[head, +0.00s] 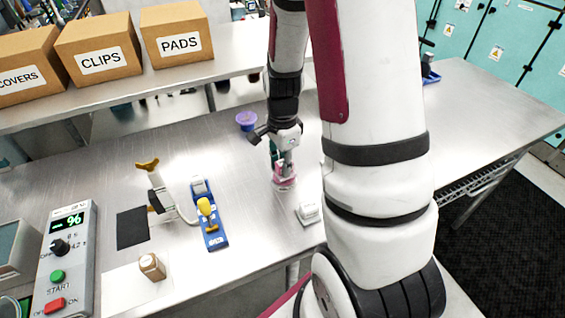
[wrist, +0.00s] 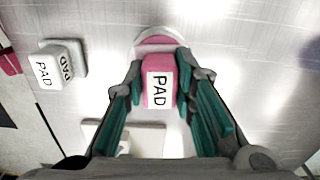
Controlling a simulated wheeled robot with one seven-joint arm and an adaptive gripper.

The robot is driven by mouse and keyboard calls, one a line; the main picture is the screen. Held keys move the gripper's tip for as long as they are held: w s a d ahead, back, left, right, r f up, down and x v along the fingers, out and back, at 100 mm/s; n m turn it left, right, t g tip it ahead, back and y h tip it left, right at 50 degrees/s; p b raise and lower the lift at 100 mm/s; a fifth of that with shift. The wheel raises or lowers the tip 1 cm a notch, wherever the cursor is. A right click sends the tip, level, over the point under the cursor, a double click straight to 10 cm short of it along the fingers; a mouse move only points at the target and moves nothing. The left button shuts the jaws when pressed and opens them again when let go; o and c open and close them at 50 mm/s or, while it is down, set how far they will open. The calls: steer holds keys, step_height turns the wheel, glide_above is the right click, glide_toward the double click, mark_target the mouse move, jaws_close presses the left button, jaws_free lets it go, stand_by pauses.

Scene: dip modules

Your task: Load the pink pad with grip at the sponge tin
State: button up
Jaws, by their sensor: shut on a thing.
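The pink pad with grip (wrist: 158,88) has a white "PAD" label and is between the fingers of my gripper (wrist: 160,85) in the wrist view. My gripper is shut on it. In the head view my gripper (head: 284,166) points down at the bench, with the pink pad (head: 284,180) at its tips. A round, pale-rimmed tin with a pink inside, seemingly the sponge tin (wrist: 158,39), lies just beyond and below the pad in the wrist view. The pad overlaps its near part, so I cannot tell whether they touch.
A white pad (head: 308,213) labelled "PAD" sits near the bench front; it also shows in the wrist view (wrist: 57,66). A purple bowl (head: 246,120) stands behind my gripper. A blue holder with a yellow knob (head: 211,228) and a control box (head: 68,255) are left.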

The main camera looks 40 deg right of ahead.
steer(key=shift+f, duration=0.55)
stand_by(1.2)
steer(key=shift+r+p, duration=1.65)
steer(key=shift+r, duration=1.95)
steer(key=w+a+f+n, duration=0.3)
steer(key=w+a+n, duration=1.2)
steer(key=n, duration=0.5)
steer(key=shift+w+a+f+n, duration=0.15)
steer(key=shift+w+a+n, duration=0.15)
steer(key=shift+a, duration=0.1)
